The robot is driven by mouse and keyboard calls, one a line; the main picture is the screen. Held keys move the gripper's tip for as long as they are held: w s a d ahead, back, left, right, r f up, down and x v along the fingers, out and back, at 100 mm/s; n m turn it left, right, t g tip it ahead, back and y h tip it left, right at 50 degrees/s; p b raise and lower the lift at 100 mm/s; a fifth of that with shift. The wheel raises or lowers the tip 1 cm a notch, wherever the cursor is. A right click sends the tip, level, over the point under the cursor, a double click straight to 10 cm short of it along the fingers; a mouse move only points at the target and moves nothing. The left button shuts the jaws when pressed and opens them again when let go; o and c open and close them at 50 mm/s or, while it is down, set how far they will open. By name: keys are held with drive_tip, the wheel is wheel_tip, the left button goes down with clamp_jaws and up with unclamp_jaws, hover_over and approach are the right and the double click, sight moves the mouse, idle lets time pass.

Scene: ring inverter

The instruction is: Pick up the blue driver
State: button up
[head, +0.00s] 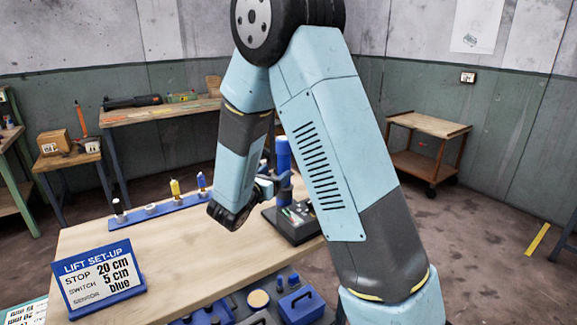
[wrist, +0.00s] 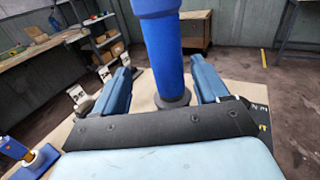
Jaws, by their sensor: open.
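The blue driver, as I take it, is a thick upright blue cylinder (head: 283,155). It rises from a black stand (head: 291,222) at the right end of the bench. In the wrist view the blue driver (wrist: 163,52) is close up, wider at the top, with a dark grey collar (wrist: 173,99) at its foot. My gripper (wrist: 165,84) is open, with one blue finger on each side of the driver in that view. Gaps show on both sides. In the head view my gripper (head: 270,184) is beside the cylinder, partly hidden by my arm.
A set-up sign (head: 100,279) stands at the front left. A cart (head: 425,150) stands far right.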

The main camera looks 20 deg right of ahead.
sight(286, 165)
drive_tip(key=shift+x, duration=3.7)
drive_tip(key=shift+s+d, duration=0.15)
drive_tip(key=c, duration=1.2)
